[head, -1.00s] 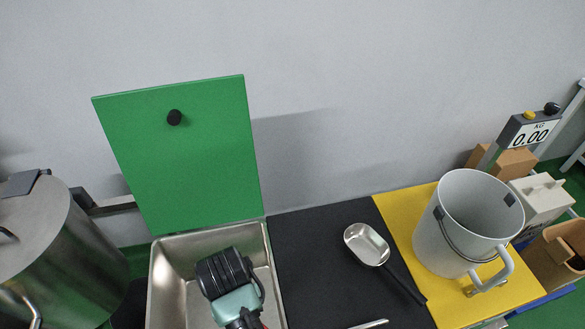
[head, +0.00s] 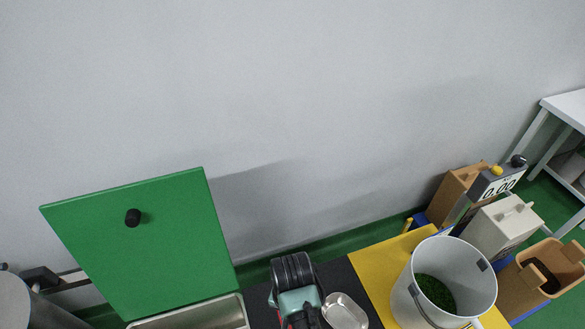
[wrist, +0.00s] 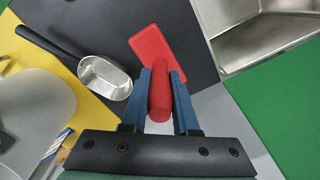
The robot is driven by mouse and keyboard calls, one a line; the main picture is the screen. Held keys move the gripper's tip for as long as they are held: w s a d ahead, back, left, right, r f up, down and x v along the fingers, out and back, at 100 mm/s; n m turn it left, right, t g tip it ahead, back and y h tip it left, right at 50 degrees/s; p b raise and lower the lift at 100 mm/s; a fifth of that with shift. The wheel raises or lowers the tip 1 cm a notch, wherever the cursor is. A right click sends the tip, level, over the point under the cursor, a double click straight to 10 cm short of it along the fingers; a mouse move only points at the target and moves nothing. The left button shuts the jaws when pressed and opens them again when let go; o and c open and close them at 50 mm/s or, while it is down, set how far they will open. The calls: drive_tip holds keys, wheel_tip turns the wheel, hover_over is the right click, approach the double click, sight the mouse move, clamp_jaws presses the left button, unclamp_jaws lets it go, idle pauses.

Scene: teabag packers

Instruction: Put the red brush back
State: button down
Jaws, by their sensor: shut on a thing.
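The red brush (wrist: 158,55) is between the blue fingers of my gripper (wrist: 160,80) in the wrist view. The fingers are shut on its rounded handle, and its flat rectangular part points away from the gripper over the black mat (wrist: 120,25). In the head view my arm's end is over the mat, between the steel basin and the metal scoop. The fingers and the brush cannot be made out clearly there.
The metal scoop (head: 345,312) lies on the mat, close right of my arm. A green lid (head: 140,245) stands up behind the steel basin (head: 190,318). A white bucket (head: 470,265) with green contents stands on the yellow mat (head: 375,272). A scale display (head: 500,186) and boxes are behind.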

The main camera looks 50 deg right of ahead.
drive_tip(key=shift+f, duration=3.45)
drive_tip(key=c, duration=0.7)
unclamp_jaws()
drive_tip(key=shift+f, duration=0.15)
wheel_tip(320, 180, up, 12)
drive_tip(key=shift+r, duration=0.2)
